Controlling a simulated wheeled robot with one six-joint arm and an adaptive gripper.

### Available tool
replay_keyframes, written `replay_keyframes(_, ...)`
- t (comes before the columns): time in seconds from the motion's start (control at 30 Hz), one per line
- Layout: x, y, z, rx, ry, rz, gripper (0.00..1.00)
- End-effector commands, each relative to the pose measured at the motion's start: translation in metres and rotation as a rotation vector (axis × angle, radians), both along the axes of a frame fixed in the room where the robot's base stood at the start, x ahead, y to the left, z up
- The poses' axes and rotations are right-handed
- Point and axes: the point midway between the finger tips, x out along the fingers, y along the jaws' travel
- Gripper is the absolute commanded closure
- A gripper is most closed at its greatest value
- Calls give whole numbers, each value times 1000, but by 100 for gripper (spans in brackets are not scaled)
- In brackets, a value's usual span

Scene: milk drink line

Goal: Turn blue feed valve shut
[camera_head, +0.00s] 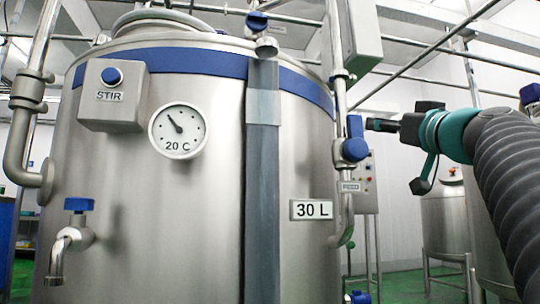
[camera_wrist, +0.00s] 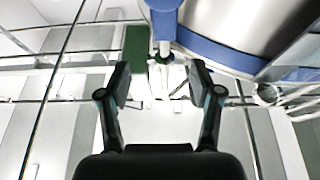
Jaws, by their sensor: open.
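The blue feed valve (camera_head: 355,149) sits on a vertical steel pipe at the right side of the big tank, above a small tag that seems to read FEED. Its blue lever points up along the pipe. My gripper (camera_head: 372,124) is close to the right of the lever, at the height of its upper part. In the wrist view my gripper (camera_wrist: 158,82) is open, with nothing between its fingers. A blue part, likely the valve (camera_wrist: 164,18), shows at the top edge there, beyond the fingertips. I cannot tell whether a finger touches the lever.
The steel tank (camera_head: 200,220) carries a STIR button box (camera_head: 112,95), a 20 C dial (camera_head: 177,131), a blue-handled tap (camera_head: 78,205) and a 30 L plate (camera_head: 311,209). A grey box (camera_head: 350,35) hangs above the valve. More tanks (camera_head: 446,222) stand behind at right.

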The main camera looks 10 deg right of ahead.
Motion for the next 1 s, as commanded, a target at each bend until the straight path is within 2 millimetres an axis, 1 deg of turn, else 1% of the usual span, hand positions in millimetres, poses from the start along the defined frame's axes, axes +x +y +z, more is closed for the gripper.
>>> replay_keyframes(0.1,18,6,9,2,3,16,35)
replay_keyframes(0.23,41,9,19,2,4,20,35)
replay_keyframes(0.4,71,11,31,2,5,20,35)
replay_keyframes(0.6,101,10,43,3,5,16,35)
replay_keyframes(0.8,119,10,49,3,4,14,35)
replay_keyframes(1.0,123,10,50,2,3,13,35)
